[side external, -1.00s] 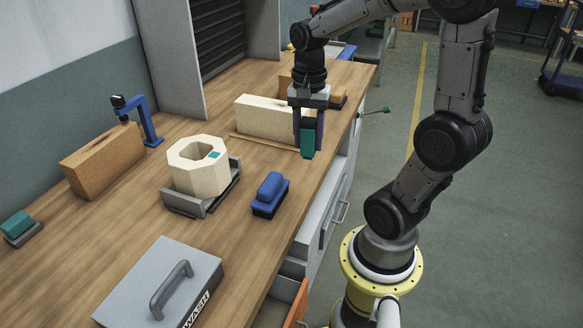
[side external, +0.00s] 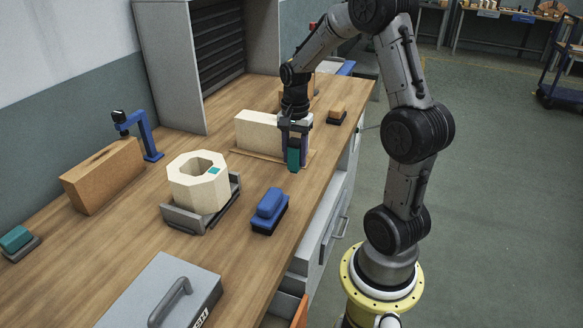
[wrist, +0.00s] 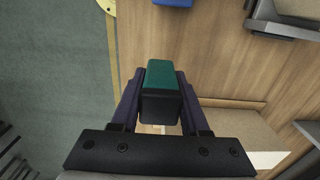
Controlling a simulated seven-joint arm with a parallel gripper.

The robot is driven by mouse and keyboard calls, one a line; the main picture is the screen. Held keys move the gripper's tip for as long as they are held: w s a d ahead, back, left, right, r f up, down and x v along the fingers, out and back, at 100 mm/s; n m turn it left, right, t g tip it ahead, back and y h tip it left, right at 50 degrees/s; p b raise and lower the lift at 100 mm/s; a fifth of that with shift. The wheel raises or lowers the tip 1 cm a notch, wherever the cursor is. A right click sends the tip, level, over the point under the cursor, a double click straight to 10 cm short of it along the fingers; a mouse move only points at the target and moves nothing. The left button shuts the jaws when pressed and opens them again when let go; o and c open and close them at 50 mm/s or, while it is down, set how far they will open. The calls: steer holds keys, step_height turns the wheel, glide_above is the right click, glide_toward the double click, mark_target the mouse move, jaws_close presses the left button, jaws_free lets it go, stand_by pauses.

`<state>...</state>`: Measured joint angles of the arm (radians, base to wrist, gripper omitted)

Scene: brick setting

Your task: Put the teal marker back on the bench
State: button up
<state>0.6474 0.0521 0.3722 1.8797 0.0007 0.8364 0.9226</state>
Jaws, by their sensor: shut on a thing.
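The teal marker (side external: 294,161), a small teal block with a dark part, is gripped between the two fingers of my gripper (side external: 294,152). In the wrist view the marker (wrist: 164,75) shows dark green with a black end, held between the fingers (wrist: 160,92). My gripper points down over the wooden bench (side external: 245,215), in front of a long cream brick. I cannot tell for sure whether the marker touches the bench.
The cream brick (side external: 258,132) lies on a thin board close by the gripper. A blue block (side external: 270,205), an octagonal cream block (side external: 198,190) in a grey holder, a tan brick (side external: 105,175) and a grey case (side external: 165,285) stand nearer.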

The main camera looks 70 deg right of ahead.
mark_target(292, 168)
steer(key=shift+w+d+f, duration=0.3)
steer(key=shift+w+f, duration=0.1)
steer(key=shift+f, duration=0.1)
steer(key=shift+w+d+f, duration=0.1)
steer(key=shift+w+f, duration=0.05)
steer(key=shift+f, duration=0.85)
steer(key=shift+w+d+f, duration=0.1)
steer(key=shift+f, duration=0.9)
steer(key=shift+f, duration=0.15)
steer(key=o, duration=1.1)
steer(key=shift+c, duration=0.2)
